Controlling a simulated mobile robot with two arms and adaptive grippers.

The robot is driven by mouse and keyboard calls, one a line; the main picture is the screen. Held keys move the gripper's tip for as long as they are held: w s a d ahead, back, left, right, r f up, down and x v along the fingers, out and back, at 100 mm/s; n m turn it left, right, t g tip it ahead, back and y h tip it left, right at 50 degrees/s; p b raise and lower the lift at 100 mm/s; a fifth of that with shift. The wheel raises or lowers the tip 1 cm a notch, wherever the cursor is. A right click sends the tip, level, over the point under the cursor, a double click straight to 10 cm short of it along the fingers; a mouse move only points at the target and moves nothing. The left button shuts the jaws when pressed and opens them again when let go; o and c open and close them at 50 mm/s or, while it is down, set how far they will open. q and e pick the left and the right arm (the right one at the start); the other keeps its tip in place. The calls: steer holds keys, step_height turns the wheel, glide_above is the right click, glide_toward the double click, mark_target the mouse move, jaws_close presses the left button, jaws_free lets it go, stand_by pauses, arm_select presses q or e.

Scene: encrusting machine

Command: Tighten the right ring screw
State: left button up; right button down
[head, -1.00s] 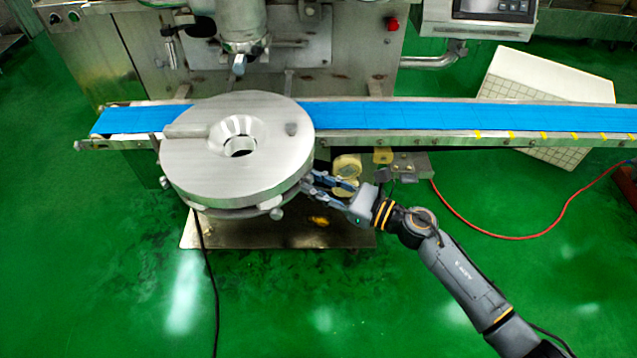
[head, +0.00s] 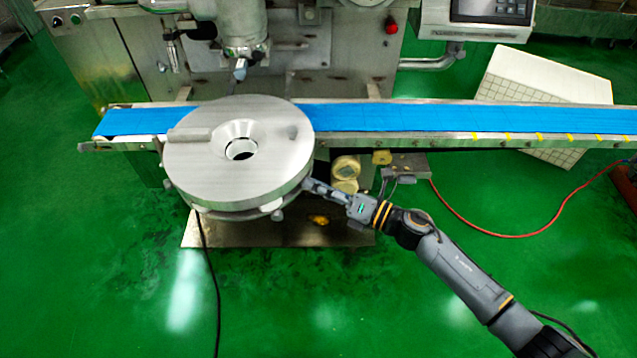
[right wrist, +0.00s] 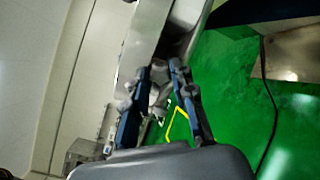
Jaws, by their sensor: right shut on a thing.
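A round metal disc (head: 235,175) with a funnel-like hole in its middle sits in front of the conveyor. Small screw knobs stick out under its rim; one (head: 277,214) shows at the front. The right ring screw is hidden by my fingers in the head view. My right gripper (head: 313,187) is at the disc's right edge, its fingers close together there. In the right wrist view, the right gripper (right wrist: 163,70) has its two dark fingers on either side of a small metal piece (right wrist: 160,94), shut on what looks like the screw. My left gripper is out of view.
A blue conveyor belt (head: 420,116) runs behind the disc. A black cable (head: 212,270) hangs at the front.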

steer(key=shift+f+m+p, duration=0.2)
steer(key=shift+m+p, duration=3.2)
steer(key=shift+m, duration=7.6)
steer(key=c, duration=1.1)
jaws_free()
steer(key=v, duration=1.2)
steer(key=shift+f, duration=0.1)
